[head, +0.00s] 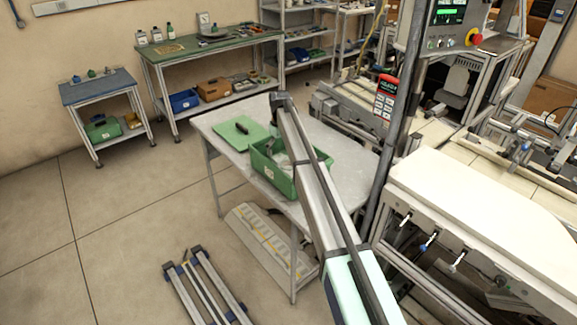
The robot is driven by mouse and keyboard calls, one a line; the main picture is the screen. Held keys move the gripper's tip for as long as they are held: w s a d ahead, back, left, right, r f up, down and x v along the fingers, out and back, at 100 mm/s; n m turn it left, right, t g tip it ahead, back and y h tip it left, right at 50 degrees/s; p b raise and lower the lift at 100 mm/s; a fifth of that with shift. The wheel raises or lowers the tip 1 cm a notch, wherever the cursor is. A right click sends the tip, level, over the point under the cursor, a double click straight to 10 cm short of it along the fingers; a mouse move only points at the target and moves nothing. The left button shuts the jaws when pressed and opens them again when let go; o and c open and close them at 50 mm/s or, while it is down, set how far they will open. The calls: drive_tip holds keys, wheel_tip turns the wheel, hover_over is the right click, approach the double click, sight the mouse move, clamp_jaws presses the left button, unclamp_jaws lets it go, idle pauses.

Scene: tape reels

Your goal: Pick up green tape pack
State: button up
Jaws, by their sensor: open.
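A green bin (279,181) stands on the light grey table in the middle of the head view. Pale contents show a little inside it, but my arm covers much of the bin. I cannot make out a green tape pack as a separate thing. My arm reaches up from the bottom right and bends down over the bin. My gripper (274,148) is small and dark at the bin's back left part, and it is open. I cannot tell whether it touches anything inside.
A green mat (228,136) with a dark tool lies left of the bin on the table (342,181). A control post (396,120) and a white-topped machine (480,205) stand to the right. Benches with boxes line the back wall. A rail frame (205,290) lies on the floor.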

sight(281, 158)
drive_tip(key=shift+w+f+p, duration=0.1)
drive_tip(key=shift+f+p, duration=1.3)
drive_tip(key=shift+f, duration=1.35)
drive_tip(key=c, duration=1.3)
